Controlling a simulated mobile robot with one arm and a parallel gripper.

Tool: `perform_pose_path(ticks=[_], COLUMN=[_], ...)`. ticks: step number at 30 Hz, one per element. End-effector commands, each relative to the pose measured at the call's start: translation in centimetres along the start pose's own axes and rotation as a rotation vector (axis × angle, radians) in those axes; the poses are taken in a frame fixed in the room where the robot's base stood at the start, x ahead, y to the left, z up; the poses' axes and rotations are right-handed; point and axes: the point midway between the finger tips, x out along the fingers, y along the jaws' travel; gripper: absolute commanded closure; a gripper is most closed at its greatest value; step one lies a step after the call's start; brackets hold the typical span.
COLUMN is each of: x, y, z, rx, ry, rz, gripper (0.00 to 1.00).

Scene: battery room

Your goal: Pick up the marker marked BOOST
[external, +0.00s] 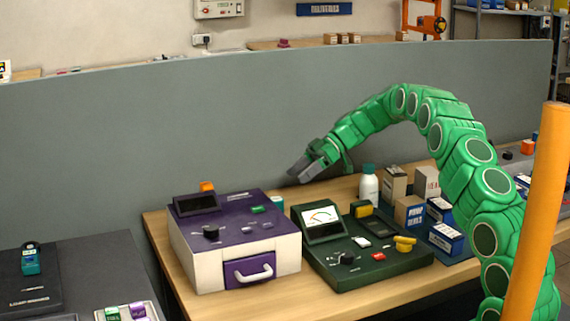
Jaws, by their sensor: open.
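No marker can be read as BOOST in this view. A green block (112,313) and a purple block (138,309) with small labels stand in a pale tray (154,311) at the bottom left, cut off by the picture's edge; I cannot read their labels. My gripper (304,172) is open, with nothing seen between its grey fingers. It hangs above the back of the wooden bench, behind and between the purple-topped device (245,212) and the dark green meter device (345,262), well to the right of the tray.
A teal gadget (31,259) stands on the dark left bench. A white bottle (369,184) and several small boxes (408,211) stand right of my gripper. A grey partition (180,130) runs behind the bench. An orange post (537,210) rises at the right.

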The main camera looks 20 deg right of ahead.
Motion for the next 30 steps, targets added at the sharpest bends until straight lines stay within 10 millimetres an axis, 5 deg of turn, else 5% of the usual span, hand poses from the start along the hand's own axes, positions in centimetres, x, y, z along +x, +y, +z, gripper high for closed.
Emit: perform_pose_path(ticks=[10,30], x=[0.5,5.2], y=[3.8,3.8], z=[3.6,3.8], rx=[-0.133,-0.144], ry=[0.042,0.048], rz=[0.037,0.038], gripper=[0.24,0.24])
